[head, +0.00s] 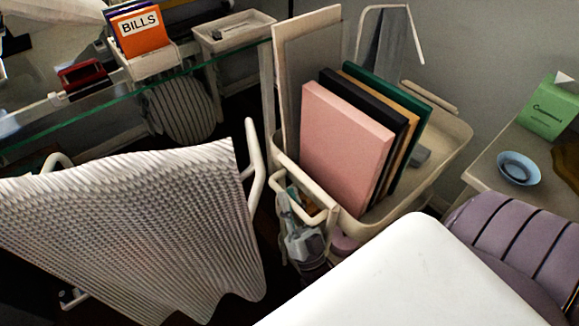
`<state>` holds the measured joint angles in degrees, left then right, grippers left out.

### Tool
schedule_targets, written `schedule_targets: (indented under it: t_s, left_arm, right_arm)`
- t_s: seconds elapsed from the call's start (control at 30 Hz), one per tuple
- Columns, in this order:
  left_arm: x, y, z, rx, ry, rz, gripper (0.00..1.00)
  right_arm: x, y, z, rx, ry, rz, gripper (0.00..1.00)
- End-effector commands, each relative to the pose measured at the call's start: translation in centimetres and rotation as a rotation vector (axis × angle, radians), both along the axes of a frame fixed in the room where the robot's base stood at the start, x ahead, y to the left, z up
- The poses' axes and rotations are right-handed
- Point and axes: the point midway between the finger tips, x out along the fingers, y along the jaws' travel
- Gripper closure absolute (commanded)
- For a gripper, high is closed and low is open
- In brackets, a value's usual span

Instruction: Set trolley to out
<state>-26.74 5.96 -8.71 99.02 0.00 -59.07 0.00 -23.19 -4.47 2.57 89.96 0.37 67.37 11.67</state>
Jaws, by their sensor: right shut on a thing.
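The trolley (442,150) is a cream cart with a raised tray rim, standing at centre right against the grey wall. A pink binder (342,148) and several dark, tan and green ones stand upright in its top tray, beside tall flat boards (307,70). My right gripper (291,208) is at the trolley's near left end, shut on its cream end rail (310,212). The gripper's fingertips are partly hidden by the rail. The trolley's lower part is mostly hidden. My left gripper is not in view.
A rack draped with a white ribbed cloth (135,225) stands close on the left. A glass-topped desk (110,118) with an orange BILLS folder (140,32) is behind it. A purple chair (510,245) and side table (490,170) with a blue bowl (518,167) flank the right.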

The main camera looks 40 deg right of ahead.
Motion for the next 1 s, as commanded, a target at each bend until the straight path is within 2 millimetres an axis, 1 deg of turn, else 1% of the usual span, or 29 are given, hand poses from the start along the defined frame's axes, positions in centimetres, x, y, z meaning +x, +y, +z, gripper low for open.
schedule_targets:
  t_s: [0.17, 0.5, 0.53, 0.67, 0.7, 1.0]
  left_arm:
    - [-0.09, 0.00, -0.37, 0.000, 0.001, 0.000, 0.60]
    - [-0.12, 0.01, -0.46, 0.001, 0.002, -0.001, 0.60]
    - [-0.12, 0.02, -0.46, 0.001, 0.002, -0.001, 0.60]
    - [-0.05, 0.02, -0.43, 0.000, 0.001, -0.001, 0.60]
    - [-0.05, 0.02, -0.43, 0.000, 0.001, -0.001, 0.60]
    - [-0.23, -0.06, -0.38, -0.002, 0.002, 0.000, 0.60]
  right_arm:
    - [-0.46, 0.31, -0.13, 0.000, 0.004, 0.002, 1.00]
    - [-0.61, 0.46, -0.28, 0.000, 0.005, 0.003, 1.00]
    - [-0.61, 0.47, -0.29, 0.000, 0.006, 0.004, 0.81]
    - [-0.56, 0.42, -0.23, 0.000, 0.005, 0.002, 0.60]
    - [-0.53, 0.39, -0.19, 0.000, 0.005, 0.002, 0.59]
    - [-0.55, 0.30, -0.20, 0.000, 0.002, 0.000, 0.59]
